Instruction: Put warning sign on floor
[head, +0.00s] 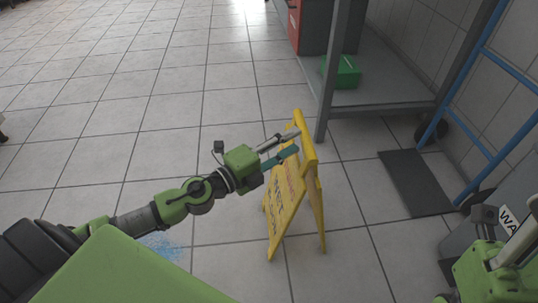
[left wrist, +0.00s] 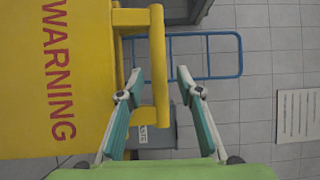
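The yellow warning sign (head: 287,200) stands upright on the tiled floor, its two panels spread at the bottom. In the left wrist view, its face (left wrist: 60,75) with red "WARNING" lettering fills the left side. My left gripper (head: 297,142) is at the sign's top. In the left wrist view, its fingers (left wrist: 160,72) are spread apart, with the sign's yellow top handle (left wrist: 158,60) showing between them. I cannot tell whether they touch it. My right gripper (head: 505,245) is partly in view at the lower right, away from the sign; its fingers are unclear.
A blue spill-like patch (head: 162,246) lies on the floor left of the sign. A metal shelf (head: 385,95) with a green box (head: 346,72) stands behind.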

